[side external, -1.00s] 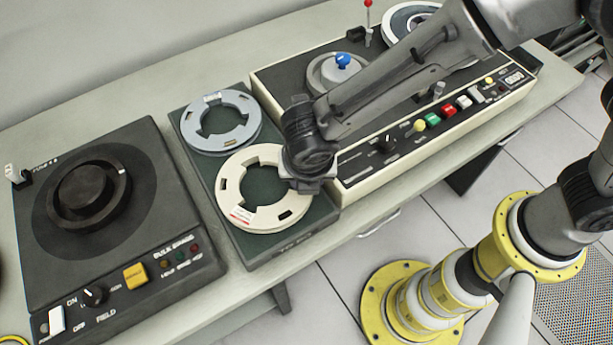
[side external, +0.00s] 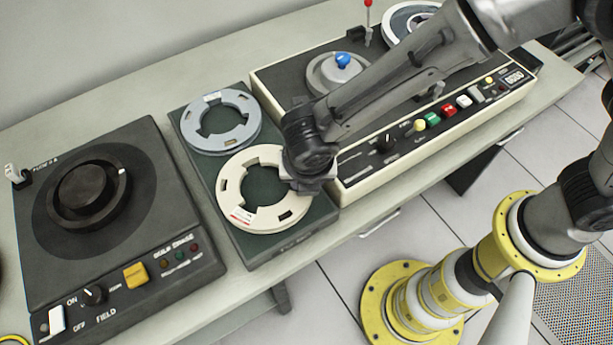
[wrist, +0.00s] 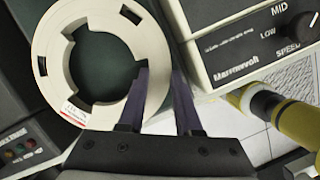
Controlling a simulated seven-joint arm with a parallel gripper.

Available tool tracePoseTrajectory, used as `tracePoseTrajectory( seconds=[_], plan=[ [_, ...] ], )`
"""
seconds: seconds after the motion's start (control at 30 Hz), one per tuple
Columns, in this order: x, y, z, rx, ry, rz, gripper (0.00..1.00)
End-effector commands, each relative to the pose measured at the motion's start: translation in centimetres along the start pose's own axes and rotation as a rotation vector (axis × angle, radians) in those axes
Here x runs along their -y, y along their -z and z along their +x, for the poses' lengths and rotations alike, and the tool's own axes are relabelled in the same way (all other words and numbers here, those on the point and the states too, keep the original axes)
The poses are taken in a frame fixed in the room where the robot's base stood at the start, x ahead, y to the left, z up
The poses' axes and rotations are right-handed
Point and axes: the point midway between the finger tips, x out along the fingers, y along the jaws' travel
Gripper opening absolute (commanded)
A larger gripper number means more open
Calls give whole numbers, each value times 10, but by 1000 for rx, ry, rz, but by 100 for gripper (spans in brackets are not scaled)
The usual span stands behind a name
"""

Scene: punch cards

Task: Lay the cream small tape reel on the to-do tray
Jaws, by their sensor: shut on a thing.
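The cream small tape reel (side external: 265,218) is a flat ring with a wide open centre and a red-and-white label. It lies over the front half of a dark green tray (side external: 205,174); any small gap beneath it cannot be told. The tray's front lettering is too small to read, so I cannot tell if it is the to-do tray. My gripper (side external: 308,185) is at the reel's right side. In the wrist view my gripper (wrist: 161,72) is shut on the reel's band (wrist: 52,70), one finger inside the centre hole, the other outside.
A grey-blue reel (side external: 243,142) lies on the tray behind the cream one. A black bulk eraser (side external: 60,245) with a round dial stands at left. A cream-edged tape machine (side external: 375,165) with coloured buttons stands close at right. The table's front edge is near.

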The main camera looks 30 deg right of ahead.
Motion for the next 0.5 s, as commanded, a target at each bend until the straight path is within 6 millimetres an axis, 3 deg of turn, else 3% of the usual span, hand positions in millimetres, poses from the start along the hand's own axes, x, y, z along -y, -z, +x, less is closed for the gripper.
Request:
tracePoseTrajectory(
  seconds=[0.5],
  plan=[
    [0,2,8,0,-2,0,0]
  ],
)
